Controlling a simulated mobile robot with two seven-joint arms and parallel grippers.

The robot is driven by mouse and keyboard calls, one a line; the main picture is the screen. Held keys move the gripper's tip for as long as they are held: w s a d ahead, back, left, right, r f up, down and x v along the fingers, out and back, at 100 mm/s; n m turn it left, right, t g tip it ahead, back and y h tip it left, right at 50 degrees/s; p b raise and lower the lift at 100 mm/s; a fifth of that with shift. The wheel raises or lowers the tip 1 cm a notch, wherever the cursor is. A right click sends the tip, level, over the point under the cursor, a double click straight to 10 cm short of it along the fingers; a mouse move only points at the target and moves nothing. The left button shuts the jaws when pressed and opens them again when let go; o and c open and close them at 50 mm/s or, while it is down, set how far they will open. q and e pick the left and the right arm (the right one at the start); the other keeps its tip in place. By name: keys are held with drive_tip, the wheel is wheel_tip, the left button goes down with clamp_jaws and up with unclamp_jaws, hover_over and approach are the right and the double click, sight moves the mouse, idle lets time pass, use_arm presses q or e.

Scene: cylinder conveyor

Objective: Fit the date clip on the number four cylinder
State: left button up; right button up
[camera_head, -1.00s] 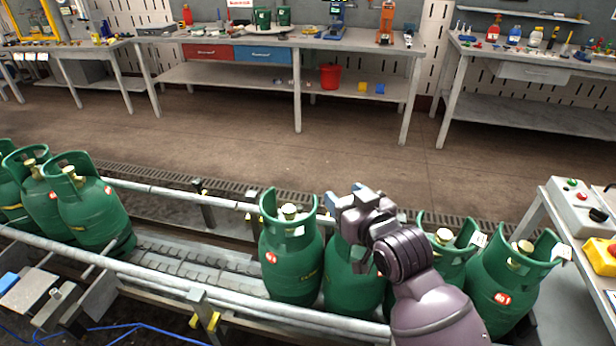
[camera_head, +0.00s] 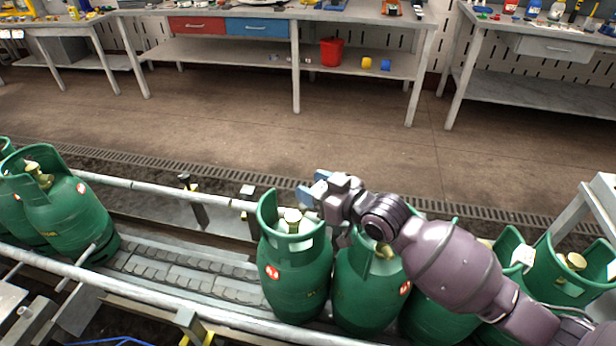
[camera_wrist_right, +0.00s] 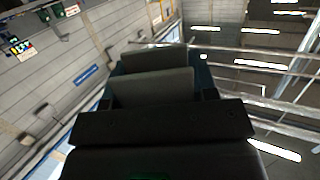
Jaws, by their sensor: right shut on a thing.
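A row of green gas cylinders stands on the conveyor. The leftmost of the near group (camera_head: 295,275) has an open collar and a brass valve. Beside it stands another green cylinder (camera_head: 365,295), partly behind my right arm; I cannot read the numbers on the labels. My right gripper (camera_head: 313,192) is just above and behind the collars of these two. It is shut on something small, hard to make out. In the right wrist view its grey finger pads (camera_wrist_right: 150,75) are close together. A white clip (camera_head: 523,257) sits on a collar further right. My left gripper is out of view.
More green cylinders (camera_head: 62,215) stand at the left, with bare conveyor slats (camera_head: 180,270) between the groups. A metal rail (camera_head: 150,187) runs behind the row. Workbenches, a red bucket (camera_head: 331,52) and open floor lie beyond.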

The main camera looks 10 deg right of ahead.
drive_tip(key=shift+w+f, duration=0.25)
drive_tip(key=shift+f, duration=0.25)
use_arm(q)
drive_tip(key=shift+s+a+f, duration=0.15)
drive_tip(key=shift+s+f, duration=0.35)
use_arm(e)
drive_tip(key=shift+s+r, duration=0.15)
drive_tip(key=shift+r, duration=0.05)
wheel_tip(320, 180, down, 2)
use_arm(q)
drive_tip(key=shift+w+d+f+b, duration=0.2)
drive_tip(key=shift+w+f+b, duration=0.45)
drive_tip(key=shift+b, duration=0.5)
use_arm(e)
wheel_tip(320, 180, down, 4)
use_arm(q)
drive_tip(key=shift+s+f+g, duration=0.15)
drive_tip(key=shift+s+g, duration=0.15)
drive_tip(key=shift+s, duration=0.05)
